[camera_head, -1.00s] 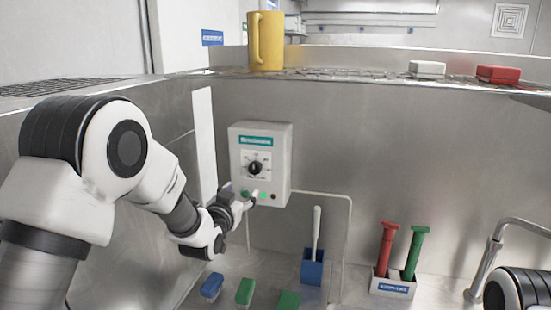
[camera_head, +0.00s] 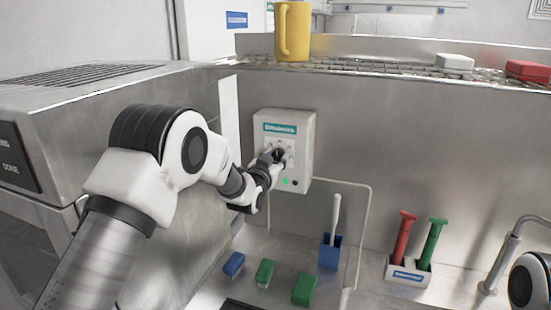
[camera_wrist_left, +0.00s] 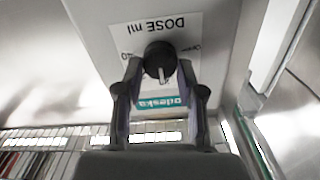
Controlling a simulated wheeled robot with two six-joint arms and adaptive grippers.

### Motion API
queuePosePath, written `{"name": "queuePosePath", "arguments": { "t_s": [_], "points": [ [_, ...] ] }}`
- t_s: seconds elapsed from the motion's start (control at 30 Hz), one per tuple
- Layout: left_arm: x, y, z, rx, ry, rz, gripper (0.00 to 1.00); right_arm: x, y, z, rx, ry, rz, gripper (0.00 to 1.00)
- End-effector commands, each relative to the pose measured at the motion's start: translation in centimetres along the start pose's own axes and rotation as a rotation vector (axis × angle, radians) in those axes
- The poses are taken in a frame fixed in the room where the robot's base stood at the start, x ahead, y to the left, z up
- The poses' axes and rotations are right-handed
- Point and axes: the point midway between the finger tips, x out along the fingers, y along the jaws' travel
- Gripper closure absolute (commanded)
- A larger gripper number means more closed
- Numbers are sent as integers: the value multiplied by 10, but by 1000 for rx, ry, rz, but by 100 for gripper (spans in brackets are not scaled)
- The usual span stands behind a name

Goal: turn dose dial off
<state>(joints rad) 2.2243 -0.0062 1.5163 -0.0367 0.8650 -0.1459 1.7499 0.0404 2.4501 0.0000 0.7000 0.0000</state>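The dose dial (camera_wrist_left: 158,58) is a round black knob with a white pointer line, on a white plate marked "DOSE ml". The plate is on the front of a pale control box (camera_head: 302,165) with a teal label, mounted on the steel wall. The wrist view shows the box upside down, with the pointer towards the teal label (camera_wrist_left: 162,103). My left gripper (camera_wrist_left: 160,72) is open, its two fingers on either side of the dial; I cannot tell whether they touch it. In the head view, my left gripper (camera_head: 272,160) partly hides the dial. My right gripper is out of view.
A green light (camera_head: 285,182) is low on the box. Below stand a blue holder (camera_head: 331,255) with a white-handled tool and a white rack (camera_head: 408,275) with red and green tools. Blue and green blocks lie on the counter. A yellow jug (camera_head: 294,32) stands on the shelf above.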

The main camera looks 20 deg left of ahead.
Motion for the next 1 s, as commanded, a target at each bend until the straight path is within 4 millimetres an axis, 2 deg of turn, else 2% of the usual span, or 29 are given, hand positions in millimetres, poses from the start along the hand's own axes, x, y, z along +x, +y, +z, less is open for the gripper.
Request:
{"name": "queuePosePath", "arguments": {
  "t_s": [0.27, 0.53, 1.0],
  "points": [
    [0, 1, 2, -3, -3, 2, 96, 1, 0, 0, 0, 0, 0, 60],
    [0, 1, 4, -72, -4, 2, 96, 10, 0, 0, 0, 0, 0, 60],
    [0, 1, 7, -441, -6, 1, 96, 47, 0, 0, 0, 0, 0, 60]
  ]
}}
